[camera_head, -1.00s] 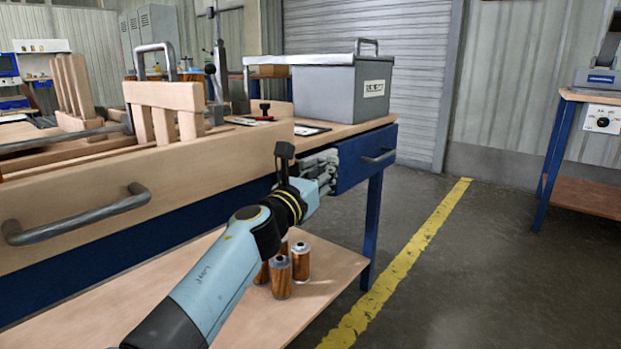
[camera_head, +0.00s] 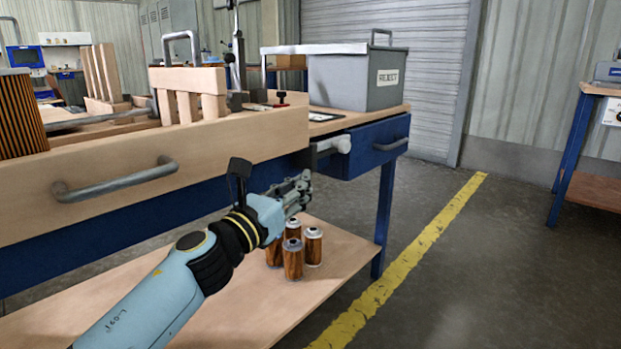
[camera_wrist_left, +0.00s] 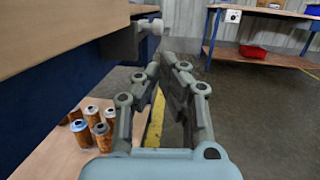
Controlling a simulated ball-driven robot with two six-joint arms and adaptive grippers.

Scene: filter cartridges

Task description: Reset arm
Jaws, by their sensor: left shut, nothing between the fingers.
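My left gripper (camera_head: 298,188) is shut and empty, in front of the workbench and above its lower shelf. In the left wrist view its fingers (camera_wrist_left: 168,68) are closed together, with open floor beyond them. Several filter cartridges (camera_head: 292,258) with brown pleats and metal caps stand upright on the lower shelf, just below and apart from the gripper. They also show at the lower left of the left wrist view (camera_wrist_left: 98,128). A larger pleated cartridge (camera_head: 18,115) shows at the left edge of the head view. My right gripper is not in view.
The workbench (camera_head: 110,210) has a wooden front with a grey handle (camera_head: 115,180) and a blue drawer (camera_head: 372,150). A grey bin marked REJECT (camera_head: 350,82) stands on top. A wooden rack (camera_head: 188,82) is nearby. Floor with a yellow line (camera_head: 410,255) is clear at right.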

